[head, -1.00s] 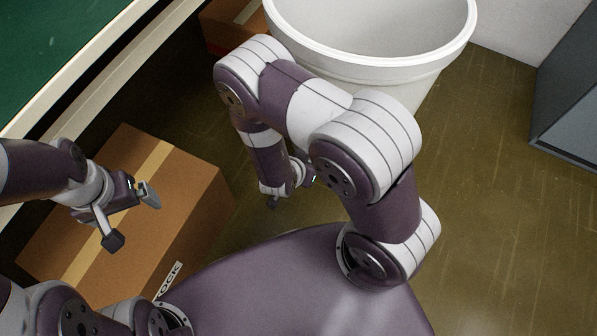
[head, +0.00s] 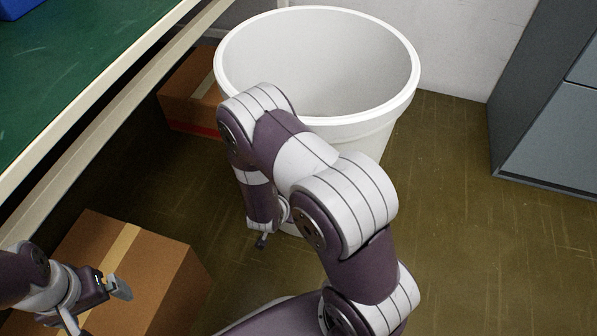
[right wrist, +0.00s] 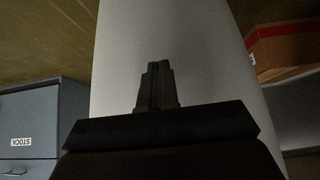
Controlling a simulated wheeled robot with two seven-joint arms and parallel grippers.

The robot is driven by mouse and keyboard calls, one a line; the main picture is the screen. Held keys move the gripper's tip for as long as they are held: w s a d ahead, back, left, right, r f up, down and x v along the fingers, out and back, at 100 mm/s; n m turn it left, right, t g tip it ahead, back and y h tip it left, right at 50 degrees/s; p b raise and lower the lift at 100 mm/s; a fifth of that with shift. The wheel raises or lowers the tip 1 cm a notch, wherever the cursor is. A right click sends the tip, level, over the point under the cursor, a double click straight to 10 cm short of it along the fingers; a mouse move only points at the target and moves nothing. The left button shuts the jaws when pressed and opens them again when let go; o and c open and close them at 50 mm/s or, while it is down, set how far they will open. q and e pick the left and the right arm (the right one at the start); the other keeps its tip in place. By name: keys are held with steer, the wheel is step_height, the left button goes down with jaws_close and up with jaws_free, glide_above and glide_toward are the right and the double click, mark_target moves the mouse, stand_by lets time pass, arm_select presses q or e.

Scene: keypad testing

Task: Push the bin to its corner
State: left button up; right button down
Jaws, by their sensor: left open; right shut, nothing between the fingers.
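The bin is a large white round tub (head: 362,140), upright on the floor, open at the top. In the head view my right arm hides part of its near side. My right gripper (head: 262,240) is low in front of the bin's near left side. In the right wrist view its fingers (right wrist: 157,86) are shut with nothing between them, pointing at the bin's white wall (right wrist: 205,65); I cannot tell whether they touch it. My left gripper (head: 98,305) is open and empty, over a cardboard box at the lower left, partly cut off by the frame edge.
The near cardboard box (head: 165,275) and another box (head: 188,98) stand by the green-topped table (head: 85,60) on the left. A grey cabinet (head: 550,125) stands at the right against a white wall (head: 460,45). Open floor (head: 450,230) lies between bin and cabinet.

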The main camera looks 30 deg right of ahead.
steer(key=shift+w+d+r+p, duration=0.15)
steer(key=shift+w+d+p, duration=0.2)
steer(key=shift+w+d, duration=2.1)
steer(key=shift+w+d+p, duration=0.2)
steer(key=shift+w+d, duration=0.9)
steer(key=shift+d, duration=0.35)
steer(key=shift+w+d+p, duration=0.2)
steer(key=shift+w+d, duration=0.9)
steer(key=shift+d, duration=0.3)
